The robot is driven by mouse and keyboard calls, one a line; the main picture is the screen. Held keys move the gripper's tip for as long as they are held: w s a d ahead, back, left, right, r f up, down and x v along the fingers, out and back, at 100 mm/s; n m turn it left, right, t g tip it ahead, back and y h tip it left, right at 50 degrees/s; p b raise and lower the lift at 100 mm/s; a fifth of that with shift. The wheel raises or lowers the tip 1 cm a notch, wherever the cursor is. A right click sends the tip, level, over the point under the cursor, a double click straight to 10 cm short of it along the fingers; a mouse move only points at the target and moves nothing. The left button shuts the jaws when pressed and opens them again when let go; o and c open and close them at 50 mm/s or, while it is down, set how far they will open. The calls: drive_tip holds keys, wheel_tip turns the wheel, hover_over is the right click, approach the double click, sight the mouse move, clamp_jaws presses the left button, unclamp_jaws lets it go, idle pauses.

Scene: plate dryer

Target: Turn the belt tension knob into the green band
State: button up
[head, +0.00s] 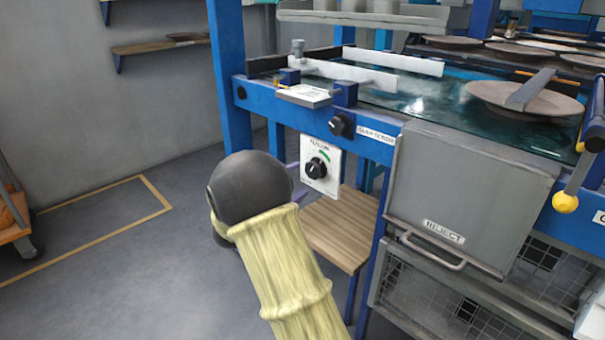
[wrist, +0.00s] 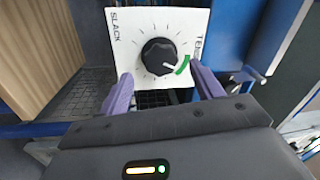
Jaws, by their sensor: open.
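The tension knob (wrist: 158,56) is a round black dial on a white panel marked SLACK and TENS. In the wrist view its white pointer aims to the lower right, toward the lower end of the green band (wrist: 183,65); I cannot tell if it is inside the band. The knob also shows in the head view (head: 316,168), under the blue frame. My gripper (wrist: 161,88) is open and empty, with purple fingers spread in front of the panel, left and right of the knob's lower side. The fingers do not touch the knob. My arm partly hides the gripper in the head view.
Another black knob (head: 341,124) sits on the blue frame above the panel. A grey REJECT bin (head: 460,195) stands to the right. A wooden shelf (head: 335,228) lies below the panel.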

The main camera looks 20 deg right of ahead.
drive_tip(key=p+v, duration=0.4)
drive_tip(key=v, duration=0.9)
drive_tip(key=shift+s+a, duration=0.2)
drive_tip(key=w+a+r+n+t+y+p, duration=0.25)
drive_tip(key=r+n+t+y+p, duration=0.45)
drive_tip(key=n+y, duration=0.75)
drive_tip(key=s+d+n+g+y+p, duration=0.3)
drive_tip(key=s+n+g+p, duration=0.75)
drive_tip(key=s, duration=1.15)
wheel_tip(320, 180, up, 39)
drive_tip(key=a+n+g+p, duration=0.1)
drive_tip(key=n+p, duration=0.2)
drive_tip(key=p, duration=3.2)
drive_tip(key=shift+s+f+n, duration=0.15)
drive_tip(key=shift+s+n, duration=0.25)
drive_tip(key=shift+s, duration=0.05)
